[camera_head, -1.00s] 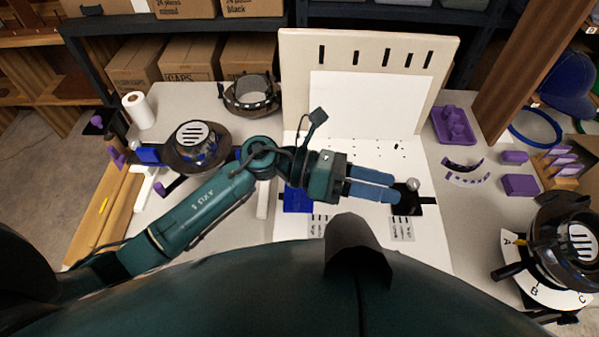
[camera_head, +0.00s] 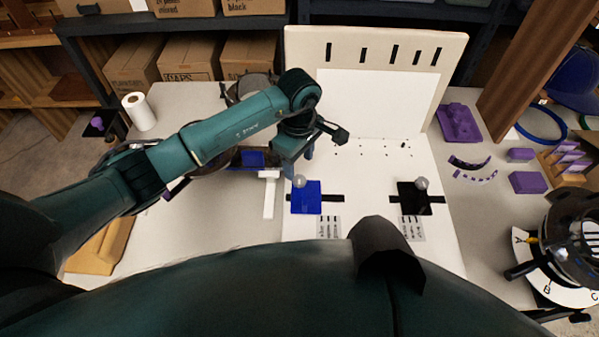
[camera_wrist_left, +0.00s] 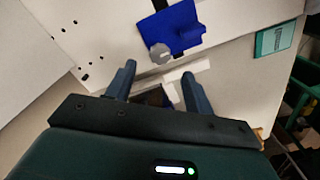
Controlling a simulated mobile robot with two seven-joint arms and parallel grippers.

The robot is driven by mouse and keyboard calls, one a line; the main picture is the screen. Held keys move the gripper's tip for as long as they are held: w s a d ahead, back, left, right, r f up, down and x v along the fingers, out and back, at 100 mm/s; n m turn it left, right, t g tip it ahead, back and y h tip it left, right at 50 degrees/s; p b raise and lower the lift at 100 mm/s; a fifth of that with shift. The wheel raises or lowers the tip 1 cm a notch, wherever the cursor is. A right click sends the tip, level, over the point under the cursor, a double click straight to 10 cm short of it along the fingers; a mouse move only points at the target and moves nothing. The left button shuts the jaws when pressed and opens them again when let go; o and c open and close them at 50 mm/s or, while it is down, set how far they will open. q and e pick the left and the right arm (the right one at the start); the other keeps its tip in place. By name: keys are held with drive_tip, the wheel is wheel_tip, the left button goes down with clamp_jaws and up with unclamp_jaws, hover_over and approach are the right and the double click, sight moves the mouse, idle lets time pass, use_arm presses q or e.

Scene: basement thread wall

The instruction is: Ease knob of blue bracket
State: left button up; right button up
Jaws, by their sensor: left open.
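The blue bracket (camera_head: 311,204) sits on the white board, left of centre, over a dark slot. Its round pale knob (camera_head: 299,181) stands at its upper left corner. In the left wrist view the blue bracket (camera_wrist_left: 180,27) shows at the top, with its grey knob (camera_wrist_left: 160,54) just beyond the fingers. My left gripper (camera_head: 308,152) is above and behind the bracket, partly hidden by its own wrist in the head view. In the left wrist view its jaws (camera_wrist_left: 159,78) are apart, with nothing held. My right gripper is not in view.
A black bracket (camera_head: 408,204) with a pale knob (camera_head: 421,183) sits to the right on the same board. An upright slotted panel (camera_head: 374,100) stands behind. Purple parts (camera_head: 458,123) lie at the right. A dark round device (camera_head: 578,240) stands at the far right.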

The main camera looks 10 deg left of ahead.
sight(299, 179)
use_arm(q)
wheel_tip(299, 179, down, 6)
drive_tip(key=shift+r, duration=0.1)
drive_tip(key=shift+c, duration=0.4)
drive_tip(key=c, duration=0.9)
